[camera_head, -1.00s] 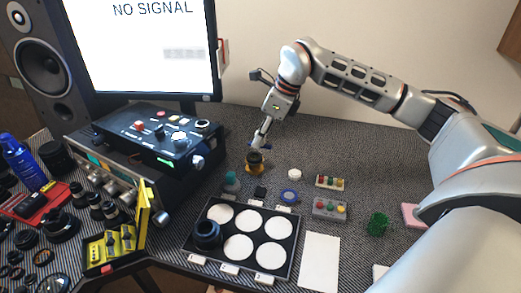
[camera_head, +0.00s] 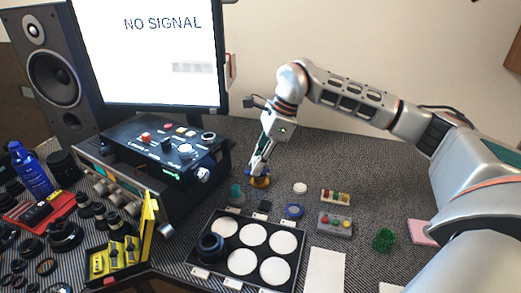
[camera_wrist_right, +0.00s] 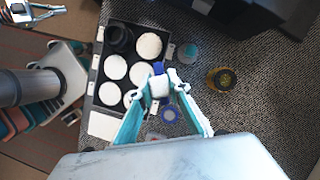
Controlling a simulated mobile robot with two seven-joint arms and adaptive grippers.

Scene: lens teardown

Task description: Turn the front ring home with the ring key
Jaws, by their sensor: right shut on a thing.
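My right gripper (camera_head: 259,167) is low at the back of the desk, in front of the upright lens on its yellow base (camera_head: 261,183). It hides most of the lens's dark upper part. In the right wrist view the gripper (camera_wrist_right: 160,88) is shut on a small white and blue piece, seemingly the ring key (camera_wrist_right: 158,69). The lens (camera_wrist_right: 222,79) stands apart from the fingertips in that picture, to their right. I cannot tell whether the key touches the front ring. What seems my left gripper (camera_wrist_right: 32,11) shows at the wrist view's top left corner, its jaws unclear.
A black tray (camera_head: 222,267) with white discs and a black ring (camera_head: 211,246) lies in front. A teal-topped piece (camera_head: 236,191), a blue ring (camera_head: 294,211) and a white cap (camera_head: 300,188) stand near the lens. The control box (camera_head: 150,150) is left.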

